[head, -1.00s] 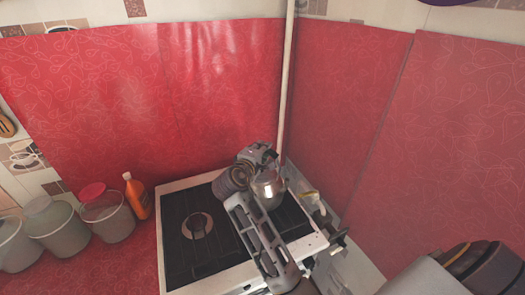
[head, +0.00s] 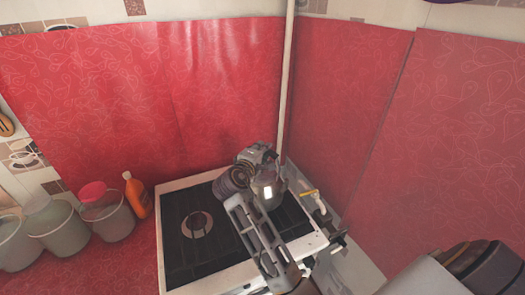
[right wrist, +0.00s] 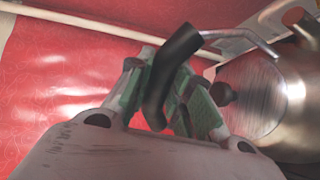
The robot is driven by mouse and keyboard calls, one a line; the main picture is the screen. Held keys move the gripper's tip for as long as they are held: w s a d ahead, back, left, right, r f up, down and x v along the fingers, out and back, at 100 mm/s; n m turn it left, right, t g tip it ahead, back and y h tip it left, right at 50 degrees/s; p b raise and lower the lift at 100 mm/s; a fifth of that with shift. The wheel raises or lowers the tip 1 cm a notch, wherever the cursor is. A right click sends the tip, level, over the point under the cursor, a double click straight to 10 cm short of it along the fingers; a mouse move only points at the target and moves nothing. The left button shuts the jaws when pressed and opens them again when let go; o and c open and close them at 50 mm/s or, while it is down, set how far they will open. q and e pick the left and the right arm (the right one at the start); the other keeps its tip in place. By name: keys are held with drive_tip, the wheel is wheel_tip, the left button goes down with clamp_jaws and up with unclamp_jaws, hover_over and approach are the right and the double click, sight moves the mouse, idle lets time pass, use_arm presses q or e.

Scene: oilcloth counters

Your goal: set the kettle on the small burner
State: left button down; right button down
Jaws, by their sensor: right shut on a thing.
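The kettle (head: 268,194) is shiny metal and shows in the head view over the right back part of the stove. In the right wrist view its rounded metal body (right wrist: 255,95) fills the right side, with a black handle (right wrist: 172,70). My right gripper (right wrist: 175,98) is shut on that handle, its green-padded fingers on either side. The stove (head: 180,265) has a dark top in a white frame. One burner (head: 197,225) shows at its left. My arm and the kettle hide the stove top beneath them, so I cannot tell whether the kettle touches a burner. My left gripper is out of view.
A pale vertical pipe (head: 287,85) stands close behind the kettle. A yellow-handled valve (head: 309,193) is at the stove's right. An orange bottle (head: 136,197) and several buckets (head: 107,218) stand at the left. Red oilcloth walls (head: 220,90) close in the corner.

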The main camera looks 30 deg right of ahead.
drive_tip(key=c, duration=1.2)
unclamp_jaws()
drive_tip(key=shift+f, duration=0.25)
drive_tip(key=v, duration=0.8)
drive_tip(key=shift+a+f, duration=0.2)
drive_tip(key=shift+a, duration=0.1)
drive_tip(key=shift+d+f, duration=0.1)
drive_tip(key=shift+f, duration=0.05)
drive_tip(key=x, duration=0.7)
drive_tip(key=shift+w+d, duration=0.15)
drive_tip(key=shift+d, duration=0.1)
drive_tip(key=shift+w+d+r, duration=0.15)
drive_tip(key=shift+d+r, duration=0.1)
drive_tip(key=shift+r, duration=0.05)
